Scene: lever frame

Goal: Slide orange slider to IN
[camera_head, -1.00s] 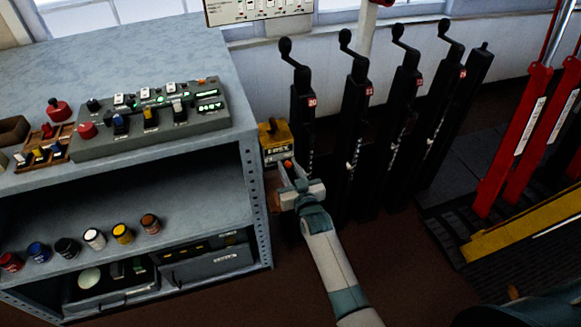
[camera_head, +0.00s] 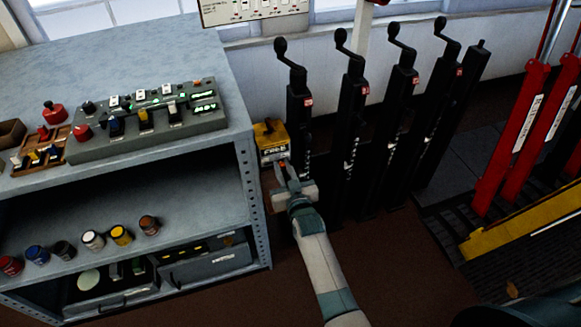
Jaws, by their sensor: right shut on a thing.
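A yellow box (camera_head: 270,135) with a small text display (camera_head: 273,151) stands just right of the grey shelf unit. The small orange slider (camera_head: 283,163) shows just below the display, between the fingertips of my right gripper (camera_head: 284,170). The gripper is shut on the orange slider, and its fingers hide most of it. The display text is too small to read with certainty. My left gripper is not in view.
The grey shelf unit (camera_head: 200,165) stands close on the left, with a control panel (camera_head: 150,125) on top and several coloured jars on its shelf. Several black crank levers (camera_head: 350,130) stand close on the right. Red levers (camera_head: 510,130) stand farther right.

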